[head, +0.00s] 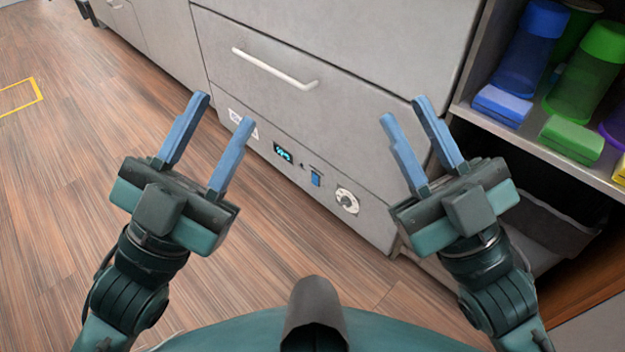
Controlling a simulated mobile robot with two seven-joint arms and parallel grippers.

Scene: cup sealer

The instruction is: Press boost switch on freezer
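The freezer (330,100) is a grey drawer unit in front of me with a long white handle (273,69). Its low control strip holds a lit display (284,153), a small blue switch (316,178) and a round white dial (347,201). My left gripper (222,110) is open and empty, to the left of the display, with its fingers near a white label on the strip. My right gripper (402,110) is open and empty, to the right of the switch and dial. Both grippers appear apart from the freezer. The switch is in plain view between them.
A shelf (545,143) on the right holds blue and green cups (583,75) and small coloured boxes (570,138). Below it is a dark open compartment with a grey bin (550,225). The wooden floor (75,170) at left is clear, apart from yellow marking.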

